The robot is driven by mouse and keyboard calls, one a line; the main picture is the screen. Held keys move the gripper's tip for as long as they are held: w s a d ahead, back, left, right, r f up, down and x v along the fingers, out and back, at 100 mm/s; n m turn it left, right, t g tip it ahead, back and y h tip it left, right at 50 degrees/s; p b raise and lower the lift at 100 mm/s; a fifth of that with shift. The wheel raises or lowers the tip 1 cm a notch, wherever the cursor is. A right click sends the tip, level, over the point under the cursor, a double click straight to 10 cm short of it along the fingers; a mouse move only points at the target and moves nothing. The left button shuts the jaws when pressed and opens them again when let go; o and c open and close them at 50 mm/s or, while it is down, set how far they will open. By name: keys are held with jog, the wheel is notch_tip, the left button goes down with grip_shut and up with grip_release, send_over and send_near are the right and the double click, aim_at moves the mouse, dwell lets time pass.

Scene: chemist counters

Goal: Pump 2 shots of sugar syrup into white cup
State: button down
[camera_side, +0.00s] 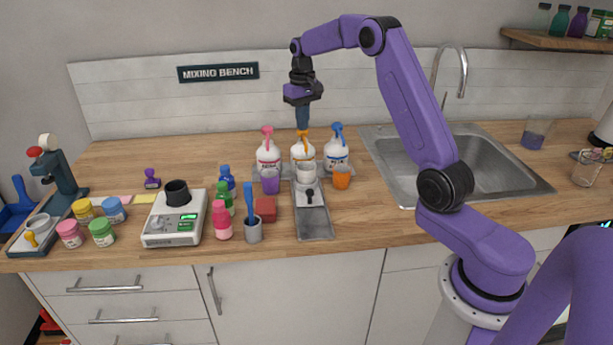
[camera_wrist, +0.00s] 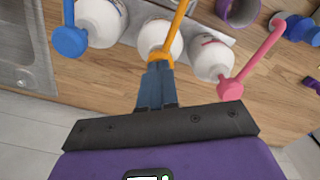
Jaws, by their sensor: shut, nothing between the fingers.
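Three white pump bottles stand in a row: one with a pink pump (camera_side: 267,155), one with an orange pump (camera_side: 297,150) and one with a blue pump (camera_side: 336,153). Their labels are too small to read, so I cannot tell which holds sugar syrup. The white cup (camera_side: 306,173) stands upright directly in front of the orange-pump bottle; I cannot make it out in the wrist view. My gripper (camera_side: 302,127) is shut and empty, pointing down at the orange pump's top. In the wrist view its fingertips (camera_wrist: 158,67) meet the orange pump (camera_wrist: 170,45); touching or just above, I cannot tell.
A purple cup (camera_side: 270,183) and an orange cup (camera_side: 342,178) flank the white cup. A scale (camera_side: 173,225) and small bottles stand left. The sink (camera_side: 450,165) is right.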

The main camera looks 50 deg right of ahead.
dwell(0.4)
jog(key=shift+r, duration=1.3)
notch_tip(320, 180, up, 6)
dwell(0.5)
